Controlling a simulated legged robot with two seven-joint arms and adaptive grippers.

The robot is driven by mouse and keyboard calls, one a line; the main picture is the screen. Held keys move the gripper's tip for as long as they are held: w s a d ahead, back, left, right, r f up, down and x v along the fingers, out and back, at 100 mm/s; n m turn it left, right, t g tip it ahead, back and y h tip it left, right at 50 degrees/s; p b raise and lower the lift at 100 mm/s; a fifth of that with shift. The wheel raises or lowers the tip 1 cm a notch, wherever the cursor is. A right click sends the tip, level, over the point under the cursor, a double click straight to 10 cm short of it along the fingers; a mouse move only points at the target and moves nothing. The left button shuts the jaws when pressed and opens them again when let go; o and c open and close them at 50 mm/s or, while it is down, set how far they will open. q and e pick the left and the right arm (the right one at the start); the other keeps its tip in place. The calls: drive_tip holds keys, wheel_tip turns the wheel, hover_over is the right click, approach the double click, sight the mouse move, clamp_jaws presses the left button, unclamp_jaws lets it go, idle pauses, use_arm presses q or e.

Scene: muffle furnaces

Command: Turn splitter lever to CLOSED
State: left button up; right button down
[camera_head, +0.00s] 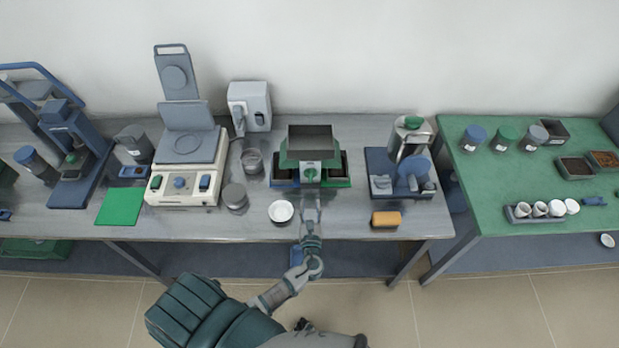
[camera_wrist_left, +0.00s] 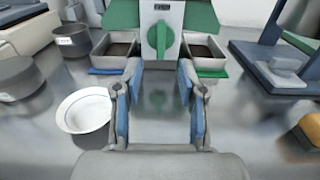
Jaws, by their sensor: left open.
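The splitter (camera_head: 311,147) is a green and grey hopper box near the middle of the grey table. Its green lever (camera_head: 311,173) is on the front face. In the left wrist view the lever (camera_wrist_left: 159,38) stands upright on a light plate, with a small dark label above it. A dark-filled tray sits on each side of the splitter. My left gripper (camera_head: 311,206) is open and empty, in front of the splitter and pointing at it. In the left wrist view its two fingers (camera_wrist_left: 159,95) are apart, below and short of the lever. My right gripper is not in view.
A white bowl (camera_head: 281,211) stands close to the left of my gripper. A grey round container (camera_head: 235,196) is farther left. An orange sponge (camera_head: 386,219) and a blue-based device (camera_head: 400,170) are to the right.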

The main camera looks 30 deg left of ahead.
sight(310, 176)
use_arm(q)
drive_tip(key=x, duration=1.1)
drive_tip(key=shift+w+r, duration=0.1)
drive_tip(key=shift+w, duration=0.15)
drive_tip(key=shift+w+a, duration=0.2)
drive_tip(key=shift+a, duration=0.15)
drive_tip(key=shift+c, duration=1.2)
drive_tip(key=shift+d, duration=0.2)
clamp_jaws()
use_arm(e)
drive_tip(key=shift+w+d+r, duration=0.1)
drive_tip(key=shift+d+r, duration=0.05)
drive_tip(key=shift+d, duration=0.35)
